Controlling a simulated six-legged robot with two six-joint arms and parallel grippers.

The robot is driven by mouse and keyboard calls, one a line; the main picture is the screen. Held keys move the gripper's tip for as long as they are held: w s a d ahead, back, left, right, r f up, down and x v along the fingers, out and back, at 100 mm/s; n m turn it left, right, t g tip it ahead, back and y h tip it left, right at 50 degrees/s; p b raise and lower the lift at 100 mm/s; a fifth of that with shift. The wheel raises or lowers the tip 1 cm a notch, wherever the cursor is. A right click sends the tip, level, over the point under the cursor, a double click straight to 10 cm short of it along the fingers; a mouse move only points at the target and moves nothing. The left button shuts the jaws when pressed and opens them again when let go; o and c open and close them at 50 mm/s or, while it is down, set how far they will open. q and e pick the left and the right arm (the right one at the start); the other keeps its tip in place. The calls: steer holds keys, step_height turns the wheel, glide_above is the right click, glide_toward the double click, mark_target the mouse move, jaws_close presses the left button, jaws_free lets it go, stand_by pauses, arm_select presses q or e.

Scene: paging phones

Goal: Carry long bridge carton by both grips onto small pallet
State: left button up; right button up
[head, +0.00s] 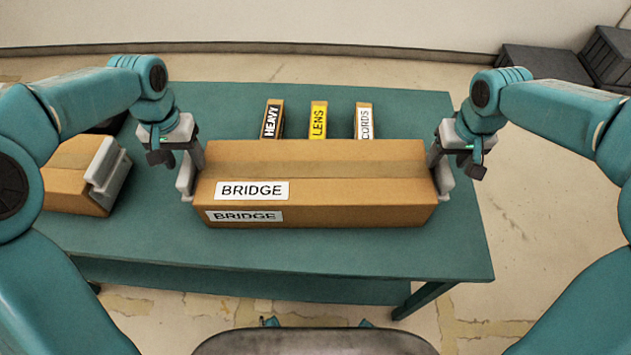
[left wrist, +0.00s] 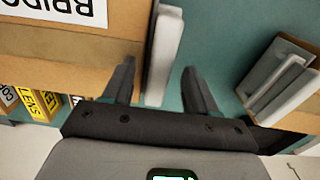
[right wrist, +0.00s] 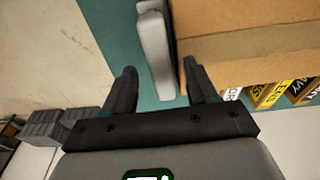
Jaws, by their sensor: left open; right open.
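The long bridge carton (head: 330,190) lies across the teal table, with BRIDGE labels on its top and front. It has a pale grey grip at each end, the left grip (head: 186,177) and the right grip (head: 443,180). My left gripper (left wrist: 160,85) is open, with its fingers on either side of the left grip. My right gripper (right wrist: 158,85) is open, with its fingers on either side of the right grip. Neither gripper is closed on its grip. I cannot make out a small pallet for certain in any view.
Small boxes marked HEAVY (head: 272,119), LENS (head: 318,120) and CORDS (head: 364,121) stand behind the carton. Another carton (head: 75,176) with a grey grip sits at the table's left. Dark crates (head: 610,52) stand at the far right. The table front (head: 400,255) is clear.

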arm_select(q)
steer(key=shift+f, duration=0.4)
arm_select(e)
steer(key=shift+w+f, duration=0.1)
steer(key=shift+f, duration=0.35)
arm_select(q)
steer(key=shift+w+a+f, duration=0.1)
steer(key=shift+w+f, duration=0.1)
steer(key=shift+f, duration=0.15)
arm_select(e)
steer(key=shift+w+a+f, duration=0.1)
steer(key=shift+w+f, duration=0.05)
steer(key=shift+f, duration=0.1)
arm_select(q)
steer(key=shift+s+r, duration=0.1)
steer(key=shift+s, duration=0.05)
steer(key=shift+c, duration=1.3)
arm_select(e)
steer(key=shift+c, duration=1.3)
arm_select(q)
jaws_close()
arm_select(e)
jaws_close()
steer(key=shift+r, duration=0.15)
